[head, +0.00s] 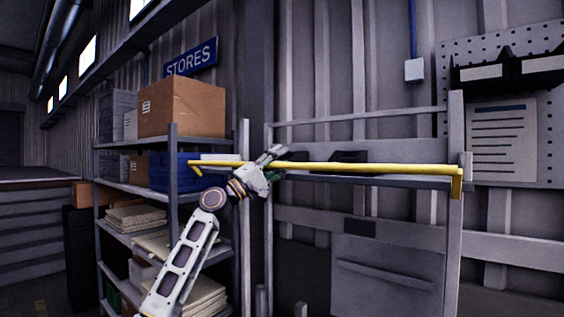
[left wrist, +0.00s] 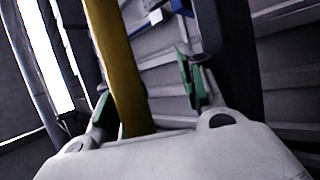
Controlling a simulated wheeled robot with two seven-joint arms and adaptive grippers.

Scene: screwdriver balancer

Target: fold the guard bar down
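The yellow guard bar (head: 370,168) runs almost level across the head view, with its ends bent downward. My left gripper (head: 278,164) is at the bar, left of its middle. In the left wrist view, the bar (left wrist: 121,65) passes between the two green-padded fingers of the left gripper (left wrist: 148,92). It lies close beside the left finger, with a clear gap to the right finger. The gripper is open around the bar; whether the left finger touches it, I cannot tell. My right gripper is in neither view.
A metal shelf (head: 140,188) with a cardboard box (head: 182,107), a blue bin and stacks stands at left, behind my left arm. A grey post (head: 454,215) stands by the bar's right end. A grey panel (head: 388,275) is below the bar. A pegboard (head: 545,120) is at right.

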